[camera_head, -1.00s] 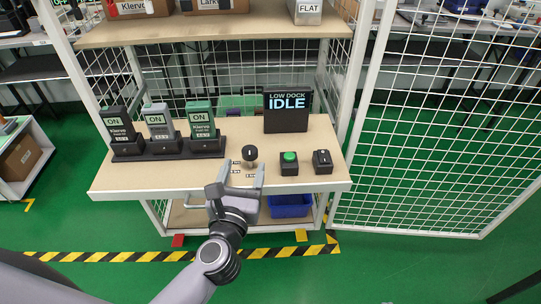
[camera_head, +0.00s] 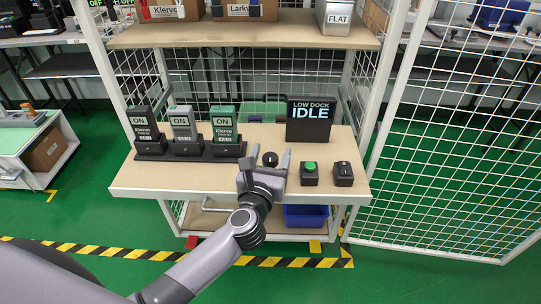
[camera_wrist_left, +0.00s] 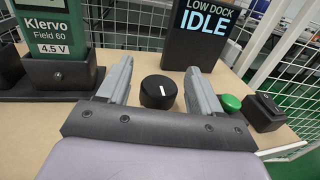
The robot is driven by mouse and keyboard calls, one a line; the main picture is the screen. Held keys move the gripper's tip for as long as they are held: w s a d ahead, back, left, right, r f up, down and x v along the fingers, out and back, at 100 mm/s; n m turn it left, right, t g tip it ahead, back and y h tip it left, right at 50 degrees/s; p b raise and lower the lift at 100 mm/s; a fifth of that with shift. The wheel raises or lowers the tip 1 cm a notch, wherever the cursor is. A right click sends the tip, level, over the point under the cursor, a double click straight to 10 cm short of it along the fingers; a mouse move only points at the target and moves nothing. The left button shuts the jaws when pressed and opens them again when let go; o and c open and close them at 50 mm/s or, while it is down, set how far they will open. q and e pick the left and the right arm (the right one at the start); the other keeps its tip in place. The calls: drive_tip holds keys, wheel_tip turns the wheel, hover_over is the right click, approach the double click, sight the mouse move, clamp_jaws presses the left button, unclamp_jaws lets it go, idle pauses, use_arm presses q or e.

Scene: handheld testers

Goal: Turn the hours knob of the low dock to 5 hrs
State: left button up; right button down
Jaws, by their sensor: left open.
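The hours knob (camera_head: 270,159) is a round black knob on the light wooden worktop of the low dock. In the left wrist view the knob (camera_wrist_left: 158,92) shows a white pointer line on its top, and the hour marks around it are hidden. My left gripper (camera_head: 271,160) is open, with one finger on each side of the knob (camera_wrist_left: 160,85); I cannot tell whether they touch it. The low dock display (camera_head: 309,120) reads "LOW DOCK IDLE". My right gripper is not in view.
Right of the knob stand a green button (camera_head: 309,167) and a black switch box (camera_head: 343,174). Several testers in a black dock (camera_head: 188,150) stand at the left, their screens reading "ON". A blue bin (camera_head: 305,216) sits below. A wire mesh panel (camera_head: 450,150) is on the right.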

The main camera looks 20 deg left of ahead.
use_arm(q)
drive_tip(key=c, duration=1)
drive_tip(key=shift+o, duration=0.2)
drive_tip(key=shift+h, duration=0.3)
drive_tip(key=shift+r+m+h+p, duration=0.1)
drive_tip(key=shift+m+h+p, duration=1.1)
drive_tip(key=shift+h, duration=0.4)
drive_tip(key=m+g+h, duration=0.1)
drive_tip(key=m+h, duration=0.1)
drive_tip(key=h, duration=0.2)
drive_tip(key=shift+m+p, duration=0.3)
drive_tip(key=shift+m, duration=0.1)
drive_tip(key=m+h, duration=0.1)
drive_tip(key=g+h, duration=0.1)
drive_tip(key=shift+f+m+h, duration=0.2)
drive_tip(key=shift+m+h, duration=0.2)
drive_tip(key=shift+m+g+h+b, duration=0.7)
drive_tip(key=shift+m+g+h, duration=0.1)
drive_tip(key=shift+g+h, duration=0.15)
drive_tip(key=shift+m+g+h+b, duration=1.25)
drive_tip(key=shift+m+g+h, duration=0.35)
drive_tip(key=shift+g+h, duration=0.2)
drive_tip(key=shift+r, duration=0.1)
